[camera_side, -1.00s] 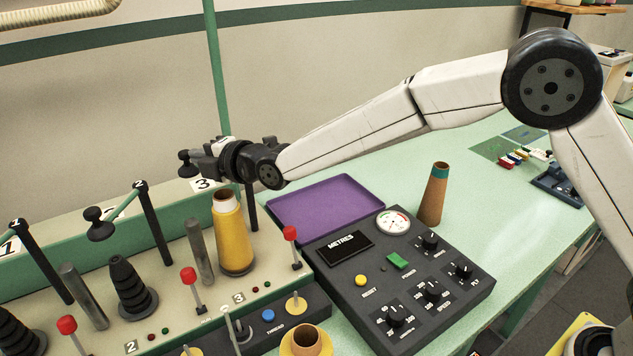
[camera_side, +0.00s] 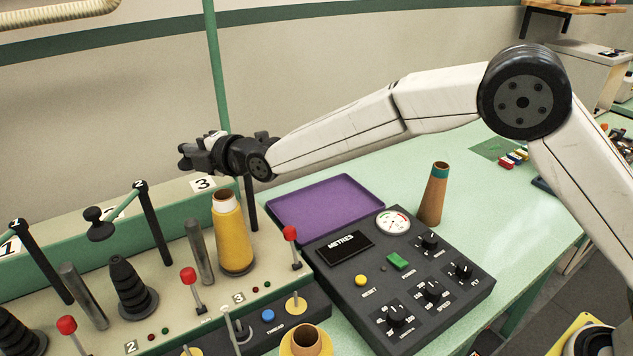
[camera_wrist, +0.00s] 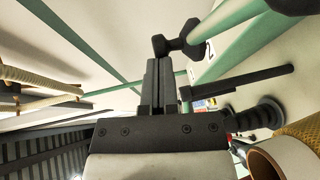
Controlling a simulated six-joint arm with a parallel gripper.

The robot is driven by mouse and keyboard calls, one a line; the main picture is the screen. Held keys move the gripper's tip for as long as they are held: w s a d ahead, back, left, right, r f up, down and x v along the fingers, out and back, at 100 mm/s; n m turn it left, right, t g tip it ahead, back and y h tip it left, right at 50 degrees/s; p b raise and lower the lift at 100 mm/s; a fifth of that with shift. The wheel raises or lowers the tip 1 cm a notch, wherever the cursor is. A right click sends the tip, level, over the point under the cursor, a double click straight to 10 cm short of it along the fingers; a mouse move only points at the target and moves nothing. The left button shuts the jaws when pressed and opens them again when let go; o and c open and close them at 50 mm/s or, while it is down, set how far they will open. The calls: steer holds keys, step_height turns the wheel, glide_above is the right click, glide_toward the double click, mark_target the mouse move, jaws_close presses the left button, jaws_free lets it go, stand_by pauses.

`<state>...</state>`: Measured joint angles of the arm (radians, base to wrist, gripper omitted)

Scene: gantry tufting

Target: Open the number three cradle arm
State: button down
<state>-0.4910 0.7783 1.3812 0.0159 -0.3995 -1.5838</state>
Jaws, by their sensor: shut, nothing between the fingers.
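The number three cradle arm's black post (camera_side: 251,203) stands behind the yellow yarn cone (camera_side: 232,238), near the "3" label (camera_side: 203,184). My gripper (camera_side: 187,157) is above that label, with its fingers pointing left. It hides the upper post and most of the cradle arm in the side view. In the wrist view a green cradle arm (camera_wrist: 232,28) carries a black double-ended knob (camera_wrist: 178,41), just beyond my fingertips (camera_wrist: 158,63). The fingers are shut with nothing between them. I cannot tell whether they touch the knob.
The number two cradle arm's knob (camera_side: 98,224) and post (camera_side: 152,222) stand to the left. A tall green pole (camera_side: 217,65) rises behind my gripper. A purple tray (camera_side: 330,207), a control box (camera_side: 400,285) and a brown cone (camera_side: 434,195) lie right.

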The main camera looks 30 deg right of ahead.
steer(key=shift+s, duration=0.15)
stand_by(0.3)
steer(key=s+d+r, duration=0.1)
steer(key=s, duration=0.5)
steer(key=s+d+r, duration=0.1)
steer(key=s+d, duration=0.1)
steer(key=s, duration=0.5)
steer(key=shift+r, duration=0.3)
steer(key=shift+d, duration=0.1)
steer(key=s+d+f+m+g+h, duration=0.25)
steer(key=d+f+m, duration=0.3)
steer(key=d, duration=0.35)
steer(key=s+d+f+m+g+h, duration=0.2)
steer(key=s+d+f+m, duration=0.15)
steer(key=d+m, duration=0.35)
steer(key=s+d+f+m+g+h, duration=0.1)
steer(key=s+d+f+m+g, duration=0.2)
steer(key=s+d+m, duration=0.2)
steer(key=s+d+f+m+g+h, duration=0.2)
steer(key=s+d+f+m+g, duration=0.2)
steer(key=s+d, duration=0.5)
steer(key=shift+s+d+m, duration=0.25)
steer(key=shift+s+m, duration=0.75)
steer(key=shift+m, duration=0.05)
